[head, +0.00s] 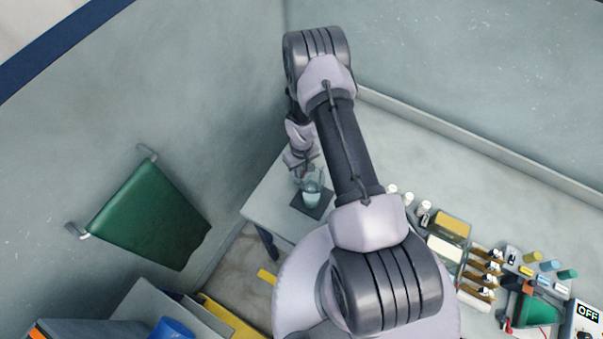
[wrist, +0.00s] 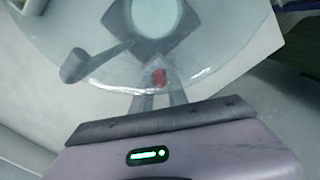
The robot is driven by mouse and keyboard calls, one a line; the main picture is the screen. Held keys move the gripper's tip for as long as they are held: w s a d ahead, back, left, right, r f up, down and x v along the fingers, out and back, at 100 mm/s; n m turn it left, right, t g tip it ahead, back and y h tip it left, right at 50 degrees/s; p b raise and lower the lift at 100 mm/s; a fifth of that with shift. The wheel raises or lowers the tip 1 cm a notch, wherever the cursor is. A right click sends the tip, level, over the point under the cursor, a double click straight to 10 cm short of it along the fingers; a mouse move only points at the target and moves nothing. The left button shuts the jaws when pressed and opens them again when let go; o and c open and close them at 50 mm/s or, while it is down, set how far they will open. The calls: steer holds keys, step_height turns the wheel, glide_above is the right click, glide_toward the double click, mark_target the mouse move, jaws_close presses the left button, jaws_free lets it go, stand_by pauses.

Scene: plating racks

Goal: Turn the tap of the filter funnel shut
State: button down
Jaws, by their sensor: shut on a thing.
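In the wrist view, the clear filter funnel (wrist: 110,75) spreads wide across the upper middle, and I look through it. Its small red tap (wrist: 159,77) shows at the funnel's near side. My gripper (wrist: 159,93) reaches up from the bottom edge and is shut on the tap, with its two fingers on either side. The exact angle of the tap is too small and blurred to tell. In the head view, my gripper (head: 303,163) is at the far left end of the bench, above a glass vessel (head: 312,194); the tap cannot be made out there.
The vessel stands on a dark square mat (head: 309,209) at the bench corner (head: 262,205). A grey spout-shaped part (wrist: 76,66) shows left of the tap. Bottles, racks and a meter reading OFF (head: 587,313) line the bench to the right. A green cloth (head: 150,215) hangs on the left wall.

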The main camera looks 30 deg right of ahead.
steer(key=shift+n+b, duration=1.05)
steer(key=shift+n, duration=0.55)
steer(key=c, duration=1.3)
jaws_free()
steer(key=shift+r, duration=0.1)
step_height(320, 180, up, 17)
steer(key=shift+r, duration=0.15)
